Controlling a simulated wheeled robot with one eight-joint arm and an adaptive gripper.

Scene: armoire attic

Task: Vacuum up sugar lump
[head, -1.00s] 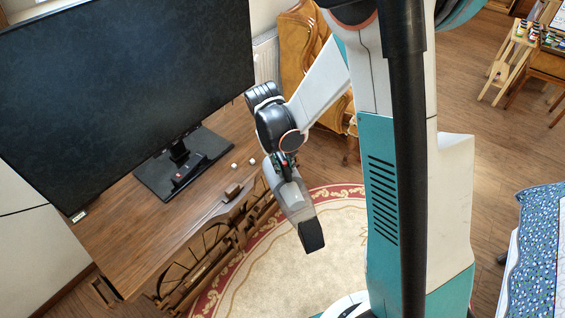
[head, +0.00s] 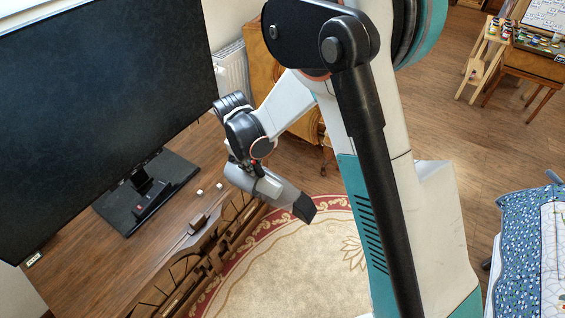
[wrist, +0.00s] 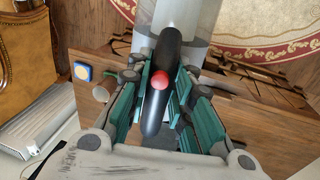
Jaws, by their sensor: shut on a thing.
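My gripper (head: 254,168) is shut on a grey handheld vacuum (head: 268,186). In the wrist view my gripper (wrist: 163,92) has its teal finger pads around the black handle with a red button. The vacuum's dark nozzle (head: 304,208) points right and down in the head view, over the rug beyond the table's edge. Two small whitish cubes lie on the wooden table, one (head: 219,185) near the vacuum and one (head: 200,192) left of it. I cannot tell which is the sugar lump. The vacuum touches neither cube.
A large monitor (head: 95,100) stands on the table (head: 180,208), its base (head: 118,210) behind the cubes. A small brown block (head: 197,223) lies near the table's edge. A radiator (head: 233,70) is behind. A round-patterned rug (head: 300,265) covers open floor to the right.

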